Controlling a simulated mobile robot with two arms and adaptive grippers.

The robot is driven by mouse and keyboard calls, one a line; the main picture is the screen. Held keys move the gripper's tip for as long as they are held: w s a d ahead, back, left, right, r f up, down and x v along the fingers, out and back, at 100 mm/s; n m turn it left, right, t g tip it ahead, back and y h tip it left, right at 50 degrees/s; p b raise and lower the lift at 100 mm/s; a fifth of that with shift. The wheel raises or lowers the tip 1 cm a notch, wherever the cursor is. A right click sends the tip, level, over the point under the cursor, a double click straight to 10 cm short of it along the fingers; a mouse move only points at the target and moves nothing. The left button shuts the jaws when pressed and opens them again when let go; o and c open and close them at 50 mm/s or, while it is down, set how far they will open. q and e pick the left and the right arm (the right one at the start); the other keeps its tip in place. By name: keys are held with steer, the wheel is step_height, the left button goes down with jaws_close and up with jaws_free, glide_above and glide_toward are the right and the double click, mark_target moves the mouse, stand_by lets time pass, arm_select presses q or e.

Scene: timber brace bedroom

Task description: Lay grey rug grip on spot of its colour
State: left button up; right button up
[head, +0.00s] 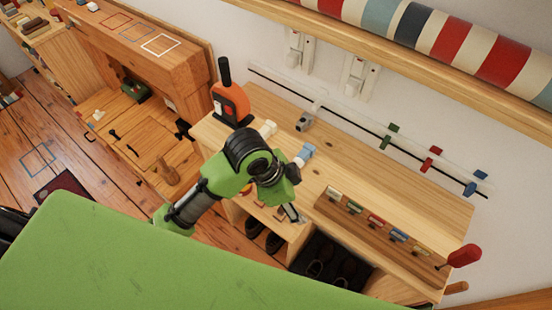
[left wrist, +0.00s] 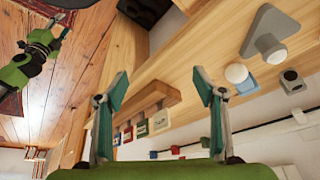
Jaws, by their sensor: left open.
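A grey block with a dark hole (left wrist: 291,80) shows in the left wrist view. Square outlines, including a pale one (head: 160,44), mark the cabinet top at upper left; a grey-blue outline (head: 38,160) lies on the floor. My left gripper (head: 290,212) is over the bench's front edge. Its fingers are apart and empty in the left wrist view (left wrist: 163,95).
An orange tool with a black handle (head: 230,103), a white piece (head: 267,129) and a blue piece (head: 304,153) stand on the bench (head: 360,175). A rack (head: 385,240) with coloured tags lies at its right. A rail (head: 350,117) with coloured clips runs behind. A striped roll (head: 455,45) lies on a shelf above.

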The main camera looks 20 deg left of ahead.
arm_select(q)
steer(key=w+r+m, duration=0.1)
steer(key=w+m, duration=0.1)
steer(key=shift+w+d+r+g, duration=0.15)
steer(key=shift+w+r+g, duration=0.15)
steer(key=shift+r, duration=0.1)
steer(key=w+a+r+m+g+y, duration=0.2)
steer(key=w+a+r+m+y, duration=0.2)
steer(key=w+a+r+m, duration=0.45)
steer(key=shift+n, duration=0.75)
steer(key=f, duration=0.3)
steer(key=f+p, duration=0.1)
steer(key=f, duration=0.2)
steer(key=shift+a+f, duration=0.2)
steer(key=shift+f, duration=0.15)
step_height(320, 180, down, 4)
steer(key=shift+s+f+p, duration=0.1)
steer(key=shift+s+p, duration=0.05)
steer(key=shift+p, duration=1.05)
steer(key=shift+f, duration=0.55)
steer(key=c, duration=1.3)
arm_select(e)
steer(key=r, duration=0.3)
steer(key=shift+w+d+r, duration=0.1)
steer(key=shift+d+r, duration=0.15)
steer(key=shift+d, duration=0.15)
arm_select(q)
steer(key=shift+r, duration=0.15)
arm_select(e)
steer(key=shift+f, duration=0.1)
